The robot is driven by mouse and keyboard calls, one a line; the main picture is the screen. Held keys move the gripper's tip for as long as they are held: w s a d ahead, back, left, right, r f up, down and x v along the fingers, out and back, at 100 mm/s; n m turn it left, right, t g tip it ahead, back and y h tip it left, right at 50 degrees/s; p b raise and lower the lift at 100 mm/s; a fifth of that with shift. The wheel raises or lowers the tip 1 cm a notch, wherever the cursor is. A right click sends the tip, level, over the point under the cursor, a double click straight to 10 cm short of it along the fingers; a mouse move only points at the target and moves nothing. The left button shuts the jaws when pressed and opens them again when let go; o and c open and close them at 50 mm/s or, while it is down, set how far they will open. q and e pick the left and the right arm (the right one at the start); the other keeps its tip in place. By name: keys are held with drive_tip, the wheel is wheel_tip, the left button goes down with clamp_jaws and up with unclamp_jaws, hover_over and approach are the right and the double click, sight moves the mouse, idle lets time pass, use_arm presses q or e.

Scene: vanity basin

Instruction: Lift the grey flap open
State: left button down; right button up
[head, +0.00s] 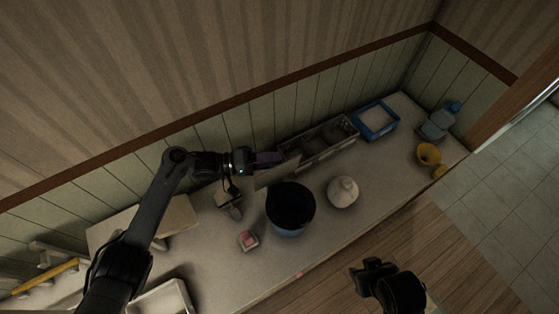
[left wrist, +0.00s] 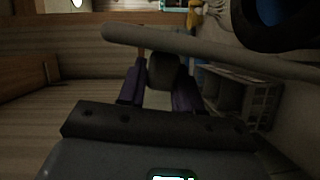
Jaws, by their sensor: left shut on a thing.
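The grey flap (head: 278,174) shows in the head view as a flat, tilted panel at the left end of a grey compartmented box (head: 318,148). My left gripper (head: 273,157), with purple fingers, is at the upper edge of the flap. In the left wrist view its fingers (left wrist: 160,80) are shut on a dark grey rounded part of the flap (left wrist: 165,70), beneath a long pale grey bar (left wrist: 215,50). The exact contact is dark and partly hidden. My right gripper (head: 372,268) is over the floor in front of the counter, empty as far as I see; its jaw opening is unclear.
A dark-mouthed blue bucket (head: 290,222) stands in front of the flap. A white rounded jar (head: 342,192) is to its right. A blue tray (head: 375,121), blue bottle (head: 440,118) and yellow cup (head: 428,154) stand farther right. A small pink-topped box (head: 248,240) is at front left.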

use_arm(q)
drive_tip(key=shift+w, duration=0.1)
idle(0.3)
drive_tip(key=c, duration=1.1)
unclamp_jaws()
drive_tip(key=shift+a, duration=0.15)
drive_tip(key=shift+s+a+r+b, duration=0.15)
drive_tip(key=shift+a+b, duration=0.25)
drive_tip(key=shift+a, duration=1.35)
drive_tip(key=shift+s+a+r+b, duration=0.1)
drive_tip(key=shift+s+a+b, duration=0.25)
drive_tip(key=shift+a, duration=1.45)
drive_tip(key=shift+s+a+r+b, duration=0.1)
drive_tip(key=shift+a+b, duration=0.35)
drive_tip(key=shift+a, duration=1.3)
